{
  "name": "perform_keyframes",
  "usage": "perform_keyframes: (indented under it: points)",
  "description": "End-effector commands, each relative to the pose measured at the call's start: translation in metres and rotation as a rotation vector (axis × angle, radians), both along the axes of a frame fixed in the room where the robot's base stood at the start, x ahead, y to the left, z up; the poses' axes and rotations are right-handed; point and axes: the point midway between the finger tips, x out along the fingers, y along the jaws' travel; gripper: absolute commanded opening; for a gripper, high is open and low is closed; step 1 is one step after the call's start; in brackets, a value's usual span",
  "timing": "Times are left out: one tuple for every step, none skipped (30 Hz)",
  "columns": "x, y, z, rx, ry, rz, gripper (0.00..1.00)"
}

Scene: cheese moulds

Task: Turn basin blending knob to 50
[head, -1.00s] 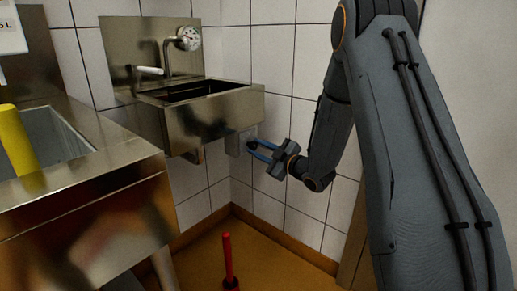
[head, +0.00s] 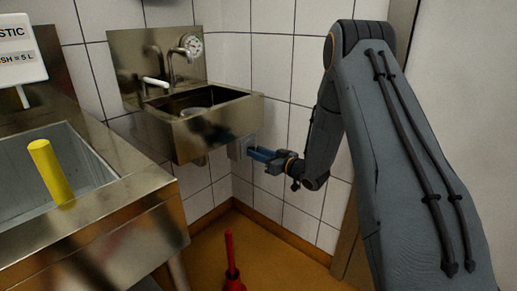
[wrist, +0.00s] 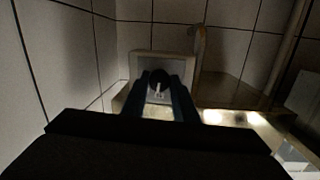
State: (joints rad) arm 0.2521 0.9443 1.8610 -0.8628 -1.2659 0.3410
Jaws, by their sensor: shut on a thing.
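The steel wash basin (head: 190,132) hangs on the tiled wall, with a tap (head: 171,65) above it. A round white dial gauge (head: 194,46) sits by the tap; its reading is too small to tell. A pale control box (head: 234,150) is at the basin's right side, low down. In the wrist view the box (wrist: 177,62) carries a dark round knob (wrist: 158,80) with a pale pointer mark. My gripper (head: 258,154) has its blue fingers at the box, shut on the knob, one on each side. The knob is hidden in the head view. Any scale numbers are unreadable.
A steel sink counter (head: 120,215) with a yellow cylinder (head: 50,170) stands at the left. A red-handled tool (head: 230,255) stands on the brown floor below. Tiled walls meet in a corner close to the box.

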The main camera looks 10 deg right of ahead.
Motion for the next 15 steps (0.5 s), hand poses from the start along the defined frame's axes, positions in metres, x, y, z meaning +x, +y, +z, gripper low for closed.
perform_keyframes:
  points:
    - [-0.0009,-0.0006,0.0027,0.035,0.027,-0.001,0.04]
    - [-0.0010,-0.0007,0.0027,0.058,0.043,0.000,0.04]
    - [-0.0011,-0.0006,0.0026,0.090,0.066,0.000,0.04]
    - [-0.0011,-0.0006,0.0023,0.113,0.083,0.000,0.04]
    - [-0.0009,-0.0007,0.0024,0.135,0.099,0.000,0.04]
    - [-0.0008,-0.0009,0.0026,0.166,0.122,-0.001,0.04]
    - [-0.0007,-0.0009,0.0027,0.189,0.138,-0.001,0.04]
    - [-0.0007,-0.0009,0.0026,0.212,0.155,-0.001,0.04]
    - [-0.0007,-0.0010,0.0024,0.242,0.177,-0.002,0.04]
    - [-0.0006,-0.0010,0.0022,0.263,0.192,-0.001,0.04]
    - [-0.0005,-0.0010,0.0021,0.284,0.208,0.000,0.04]
    - [-0.0004,-0.0011,0.0022,0.312,0.228,-0.001,0.04]
    - [-0.0004,-0.0011,0.0022,0.331,0.242,-0.001,0.04]
    - [-0.0004,-0.0011,0.0022,0.351,0.256,0.000,0.04]
    - [-0.0002,-0.0012,0.0021,0.376,0.274,-0.001,0.04]
